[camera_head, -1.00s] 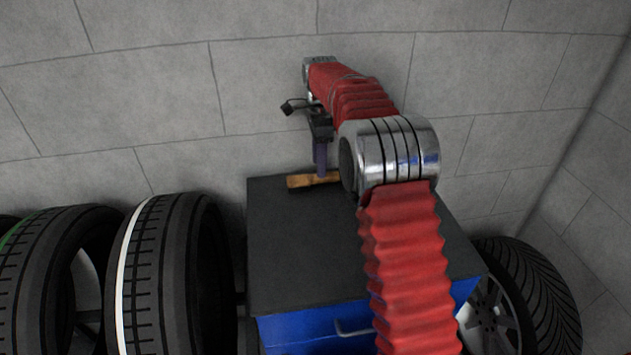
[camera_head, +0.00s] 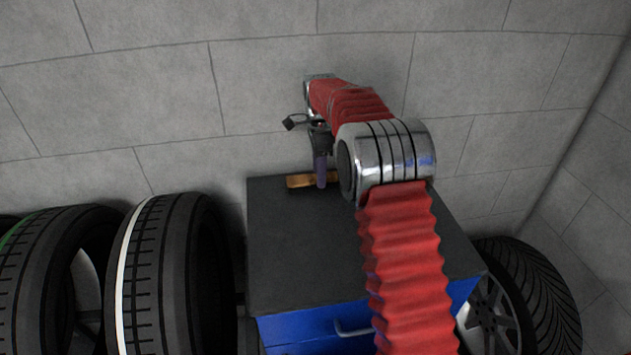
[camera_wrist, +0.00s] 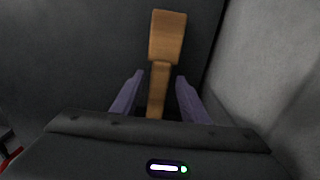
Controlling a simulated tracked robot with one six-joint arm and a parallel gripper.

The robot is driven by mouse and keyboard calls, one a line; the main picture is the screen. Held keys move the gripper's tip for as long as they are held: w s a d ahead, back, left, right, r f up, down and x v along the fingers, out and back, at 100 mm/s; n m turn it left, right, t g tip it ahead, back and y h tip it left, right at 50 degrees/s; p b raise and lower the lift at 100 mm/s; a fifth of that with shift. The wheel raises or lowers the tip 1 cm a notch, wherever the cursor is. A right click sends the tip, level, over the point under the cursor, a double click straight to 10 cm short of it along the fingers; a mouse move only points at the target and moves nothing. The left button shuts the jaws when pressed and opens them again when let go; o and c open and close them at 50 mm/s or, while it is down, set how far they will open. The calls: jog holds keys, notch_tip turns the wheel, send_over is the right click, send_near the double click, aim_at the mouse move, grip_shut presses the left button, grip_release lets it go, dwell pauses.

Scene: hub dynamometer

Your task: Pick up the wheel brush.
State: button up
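The wheel brush (camera_head: 299,181) lies on the dark top of a blue cabinet, near its back edge by the wall. Its wooden body also shows in the wrist view (camera_wrist: 167,38), wide at the far end and narrower toward me. My gripper (camera_head: 321,185) points down at the brush. In the wrist view my gripper (camera_wrist: 158,82) is open, with one purple finger on each side of the narrow wooden part and gaps between. The right part of the brush is hidden behind my arm in the head view.
The blue cabinet (camera_head: 290,250) has a mostly bare dark top. Tyres (camera_head: 165,275) stand to its left, and a wheel (camera_head: 525,295) stands to its right. A grey block wall (camera_head: 230,70) is close behind the cabinet.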

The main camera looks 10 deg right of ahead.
grip_shut()
dwell(0.4)
notch_tip(320, 180, up, 10)
dwell(0.6)
dwell(0.3)
jog(key=c, duration=0.5)
grip_release()
jog(key=shift+c, duration=0.2)
jog(key=c, duration=0.3)
